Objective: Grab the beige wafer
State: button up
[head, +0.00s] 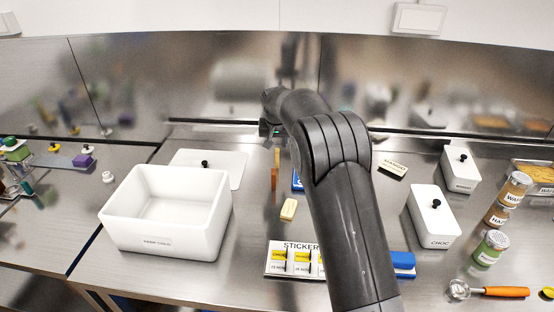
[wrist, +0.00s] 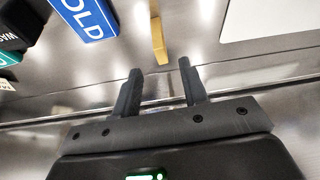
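A small beige block (head: 288,209), which looks like the beige wafer, lies on the steel counter behind the sticker card. A narrow tan-brown piece (head: 274,178) stands or lies just behind it; I cannot tell which. In the wrist view a tan bar (wrist: 159,40) lies ahead of the gap between my fingertips, apart from them; it seems to be this narrow piece. My gripper (wrist: 159,75) is open with nothing between its fingers. In the head view it is at the far end of my arm, near the back wall, mostly hidden by the arm.
A white open bin (head: 165,240) and a white lid (head: 225,178) are on the left. A blue sign (wrist: 85,15) is beside the tan bar. The sticker card (head: 290,270) is in front. White lidded boxes (head: 433,220), jars (head: 490,247) and an orange-handled scoop (head: 500,292) are on the right.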

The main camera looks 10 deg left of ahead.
aim_at(277, 151)
jog(key=x, duration=0.4)
jog(key=shift+f, duration=0.1)
jog(key=shift+x, duration=2.85)
jog(key=shift+w, duration=0.2)
jog(key=shift+c, duration=0.3)
grip_shut()
